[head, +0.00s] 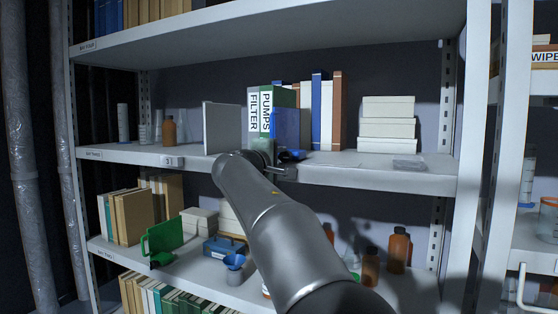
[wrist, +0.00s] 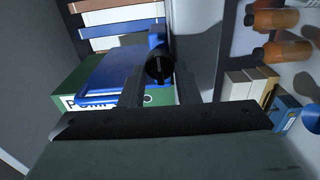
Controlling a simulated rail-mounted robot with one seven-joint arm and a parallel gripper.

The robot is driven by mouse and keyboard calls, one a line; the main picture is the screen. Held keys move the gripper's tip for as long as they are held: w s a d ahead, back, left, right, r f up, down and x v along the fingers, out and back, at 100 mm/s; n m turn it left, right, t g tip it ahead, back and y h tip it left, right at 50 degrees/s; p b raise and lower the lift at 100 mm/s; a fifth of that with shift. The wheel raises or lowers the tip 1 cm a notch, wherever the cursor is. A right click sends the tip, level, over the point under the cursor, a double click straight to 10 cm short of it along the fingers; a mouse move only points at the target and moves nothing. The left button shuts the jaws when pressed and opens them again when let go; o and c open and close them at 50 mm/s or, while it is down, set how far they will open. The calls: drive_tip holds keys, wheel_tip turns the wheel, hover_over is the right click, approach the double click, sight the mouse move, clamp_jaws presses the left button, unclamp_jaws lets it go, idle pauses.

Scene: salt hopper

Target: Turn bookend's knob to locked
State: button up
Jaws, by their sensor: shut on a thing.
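The blue bookend (head: 287,127) stands on the middle shelf against the row of binders and books. Its blue plate also shows in the wrist view (wrist: 122,72). Its round dark knob (wrist: 160,63) faces the wrist camera and has a pale line across its face, roughly upright in that picture. My gripper (wrist: 160,82) is shut on the knob, one finger on each side. In the head view my gripper (head: 279,168) is at the shelf's front edge, and my wrist hides most of the knob. I cannot read any lock marking.
Binders labelled PUMPS (head: 266,112) and FILTER (head: 253,112) stand just behind. A pale upright panel (head: 221,128) is to the left. White boxes (head: 387,130) and a flat grey item (head: 409,164) are to the right. A green bookend (head: 163,237) and bottles (head: 398,250) occupy the lower shelf.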

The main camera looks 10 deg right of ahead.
drive_tip(key=o, duration=1)
drive_tip(key=shift+c, duration=0.2)
drive_tip(key=v, duration=1.7)
drive_tip(key=shift+s+a+p, duration=0.15)
drive_tip(key=shift+s+p, duration=0.05)
drive_tip(key=shift+p, duration=0.2)
